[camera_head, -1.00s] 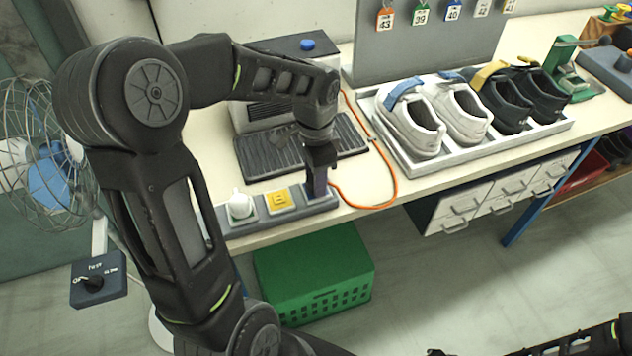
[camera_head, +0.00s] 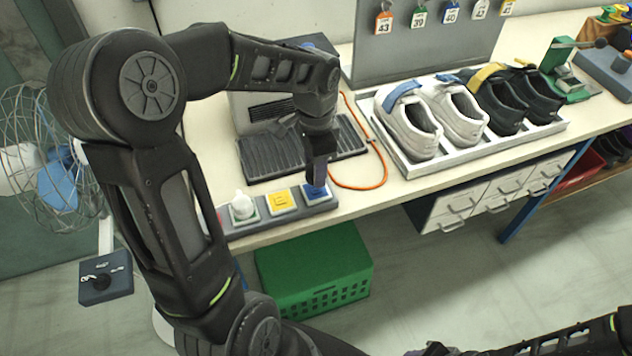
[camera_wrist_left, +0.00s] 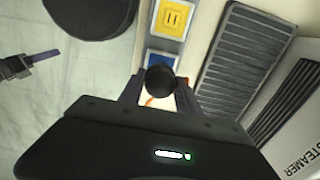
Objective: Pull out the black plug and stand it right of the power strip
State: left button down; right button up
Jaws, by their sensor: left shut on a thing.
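The grey power strip (camera_head: 300,212) lies along the table's front edge. It carries a white plug (camera_head: 241,207) at the left, a yellow socket (camera_head: 281,200) in the middle and a blue socket (camera_head: 316,192) at the right. My left gripper (camera_head: 319,178) is above the blue socket, pointing down. In the left wrist view it is shut on the black plug (camera_wrist_left: 160,80), whose round top shows between the fingers. The blue socket (camera_wrist_left: 164,59) shows bare there. The plug's lower end is hidden. My right gripper (camera_wrist_left: 40,58) shows at the wrist view's left; its jaw opening is unclear.
A steamer with a ribbed black tray (camera_head: 270,155) stands behind the strip. An orange cord (camera_head: 386,176) loops right of the strip, with bare table around it. A shoe tray (camera_head: 440,160) stands further right. A green crate (camera_head: 315,270) is on the floor below.

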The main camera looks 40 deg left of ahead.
pick_arm(q)
jog(key=shift+r+p, duration=0.45)
jog(key=shift+r, duration=0.3)
pick_arm(e)
jog(key=shift+r, duration=0.6)
